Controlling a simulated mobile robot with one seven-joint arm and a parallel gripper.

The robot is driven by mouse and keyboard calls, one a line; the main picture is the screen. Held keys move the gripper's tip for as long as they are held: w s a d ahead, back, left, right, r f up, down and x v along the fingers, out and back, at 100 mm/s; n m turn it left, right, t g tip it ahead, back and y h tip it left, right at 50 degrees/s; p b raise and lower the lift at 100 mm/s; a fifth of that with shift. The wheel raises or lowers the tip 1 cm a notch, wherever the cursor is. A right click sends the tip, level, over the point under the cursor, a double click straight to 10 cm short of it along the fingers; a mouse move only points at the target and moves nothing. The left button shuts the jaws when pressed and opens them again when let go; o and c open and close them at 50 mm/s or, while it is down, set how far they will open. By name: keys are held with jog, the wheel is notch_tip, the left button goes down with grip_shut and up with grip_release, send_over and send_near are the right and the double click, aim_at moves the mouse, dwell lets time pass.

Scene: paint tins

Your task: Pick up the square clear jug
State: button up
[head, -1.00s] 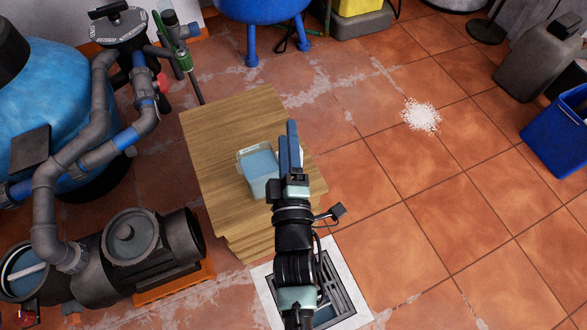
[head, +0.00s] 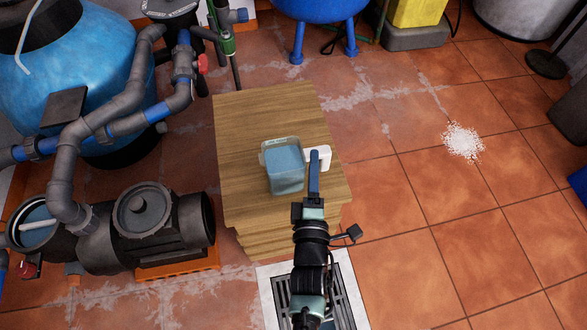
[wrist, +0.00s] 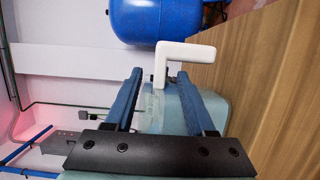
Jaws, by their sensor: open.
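The square clear jug (head: 284,168) holds blue-grey liquid and stands upright on a wooden stand (head: 245,120). Its white handle (head: 318,157) is on its right side in the head view, partly covered by my gripper (head: 314,155). In the wrist view the white handle (wrist: 190,52) lies just beyond the fingertips, and its short arm shows between the two fingers. My gripper (wrist: 160,75) is open there, with one finger to each side. Part of the jug (wrist: 178,112) shows behind and between the fingers. I cannot tell whether a finger touches the handle.
A pump (head: 150,220) and grey pipes stand left of the wooden stand, with a blue tank (head: 70,70) behind. A floor grate (head: 345,290) lies in front. White grains (head: 463,142) are spilled on the tiles. The floor at right is mostly clear.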

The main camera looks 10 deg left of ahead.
jog(key=shift+w+a+b, duration=0.1)
jog(key=shift+w+b, duration=0.35)
jog(key=shift+w, duration=2.15)
grip_shut()
jog(key=shift+r, duration=0.25)
